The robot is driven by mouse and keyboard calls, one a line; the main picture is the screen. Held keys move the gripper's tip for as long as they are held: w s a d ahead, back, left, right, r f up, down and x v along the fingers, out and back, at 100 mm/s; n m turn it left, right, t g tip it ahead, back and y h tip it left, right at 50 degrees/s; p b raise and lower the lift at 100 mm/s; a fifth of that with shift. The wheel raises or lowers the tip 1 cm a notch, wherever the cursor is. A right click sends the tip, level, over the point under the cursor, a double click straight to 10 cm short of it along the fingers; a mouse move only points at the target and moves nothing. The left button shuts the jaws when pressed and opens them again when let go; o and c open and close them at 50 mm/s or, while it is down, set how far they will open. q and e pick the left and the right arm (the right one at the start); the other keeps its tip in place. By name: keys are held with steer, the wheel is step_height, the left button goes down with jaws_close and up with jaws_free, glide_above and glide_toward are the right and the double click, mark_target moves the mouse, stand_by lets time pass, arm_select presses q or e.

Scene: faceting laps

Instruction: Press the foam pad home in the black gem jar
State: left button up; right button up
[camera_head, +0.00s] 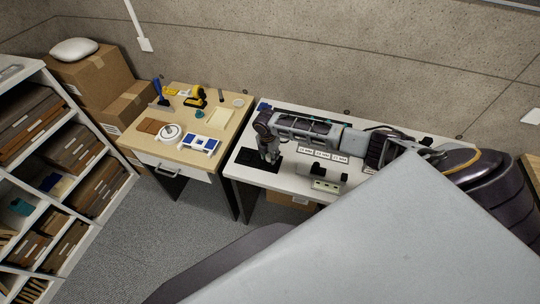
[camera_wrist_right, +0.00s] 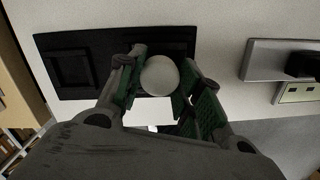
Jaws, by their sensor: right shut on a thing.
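My right gripper (camera_head: 269,158) reaches down over a black tray (camera_head: 249,184) at the left end of the white bench. In the right wrist view the gripper (camera_wrist_right: 160,75) is shut on a round white piece that looks like the foam pad (camera_wrist_right: 159,76), held between its green finger pads. The black tray (camera_wrist_right: 65,43) lies behind it, with a square outline at its left. I cannot pick out the black gem jar for certain; the fingers and pad may hide it. The gap between pad and tray cannot be told. My left gripper is not in view.
A grey block with black parts (camera_head: 343,168) stands on the bench right of the tray; it also shows in the right wrist view (camera_wrist_right: 260,62). Several white labels (camera_head: 322,154) lie behind it.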

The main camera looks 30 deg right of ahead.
steer(key=shift+f, duration=0.4)
stand_by(0.5)
steer(key=shift+r, duration=0.45)
steer(key=shift+d, duration=0.1)
stand_by(1.0)
steer(key=shift+f, duration=0.45)
stand_by(1.1)
steer(key=shift+r, duration=0.45)
steer(key=shift+m, duration=0.5)
stand_by(0.5)
